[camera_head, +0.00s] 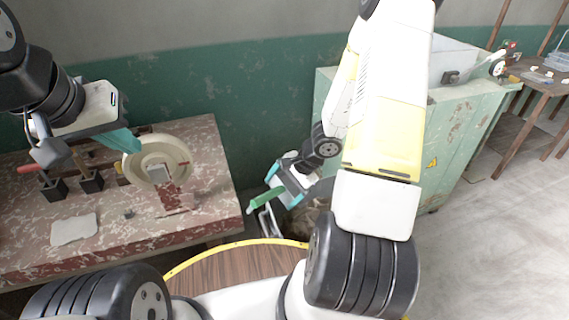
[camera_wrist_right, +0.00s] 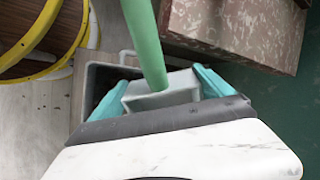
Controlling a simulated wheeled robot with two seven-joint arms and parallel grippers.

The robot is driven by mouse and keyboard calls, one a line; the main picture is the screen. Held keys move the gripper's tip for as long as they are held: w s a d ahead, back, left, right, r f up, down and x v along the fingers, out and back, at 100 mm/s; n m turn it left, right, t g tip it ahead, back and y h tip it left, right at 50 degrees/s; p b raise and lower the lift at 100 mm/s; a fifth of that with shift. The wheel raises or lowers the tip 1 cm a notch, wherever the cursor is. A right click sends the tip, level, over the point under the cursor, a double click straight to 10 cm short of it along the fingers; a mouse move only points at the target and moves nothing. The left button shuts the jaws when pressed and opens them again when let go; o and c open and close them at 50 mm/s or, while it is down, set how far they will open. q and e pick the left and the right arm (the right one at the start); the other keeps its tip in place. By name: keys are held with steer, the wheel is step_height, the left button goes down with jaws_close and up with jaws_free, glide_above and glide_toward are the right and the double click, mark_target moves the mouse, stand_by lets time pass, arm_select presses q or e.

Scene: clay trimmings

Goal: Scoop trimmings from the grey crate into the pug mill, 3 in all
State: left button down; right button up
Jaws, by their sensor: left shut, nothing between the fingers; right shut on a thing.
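My right gripper (camera_head: 283,188) is low beside the green cabinet, with teal fingers shut on a scoop with a green handle (camera_head: 265,200). In the right wrist view, the fingers (camera_wrist_right: 160,92) grip a pale grey block at the foot of the green handle (camera_wrist_right: 146,45). Just beyond it shows the rim of a grey crate (camera_wrist_right: 88,75); its contents are mostly hidden. In the head view, brownish stuff shows partly behind my right arm. My left gripper (camera_head: 124,141) is shut and empty above the red table. A pale open hopper (camera_head: 455,58), perhaps the pug mill's, is behind my right arm.
The mottled red table (camera_head: 120,235) at left carries a pale wheel (camera_head: 157,160), dark blocks and a flat pale slab (camera_head: 74,230). The green cabinet (camera_head: 465,135) stands at right. A wooden table (camera_head: 545,82) is at far right. The floor at right is clear.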

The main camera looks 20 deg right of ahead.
steer(key=shift+w+d+m+g+h, duration=0.1)
steer(key=shift+d+m+g+h, duration=0.4)
steer(key=shift+d+m, duration=0.4)
steer(key=shift+w+d+r+m+g, duration=0.1)
steer(key=shift+w+d+m+g, duration=0.1)
steer(key=shift+d+m+g, duration=0.3)
steer(key=shift+w+d+m+g, duration=0.15)
steer(key=shift+d+m+g, duration=0.05)
steer(key=shift+d+m, duration=0.5)
steer(key=shift+w+d+r+m+g, duration=0.2)
steer(key=shift+w+d+m+g, duration=0.1)
steer(key=shift+d+m, duration=0.25)
steer(key=d+f+y, duration=0.1)
steer(key=d+f, duration=0.2)
steer(key=f, duration=0.4)
steer(key=d+f+y, duration=0.2)
steer(key=d+f, duration=0.1)
steer(key=f, duration=0.4)
steer(key=shift+w+d, duration=0.2)
steer(key=shift+d, duration=0.15)
steer(key=shift+f, duration=0.1)
step_height(320, 180, up, 12)
steer(key=h, duration=0.7)
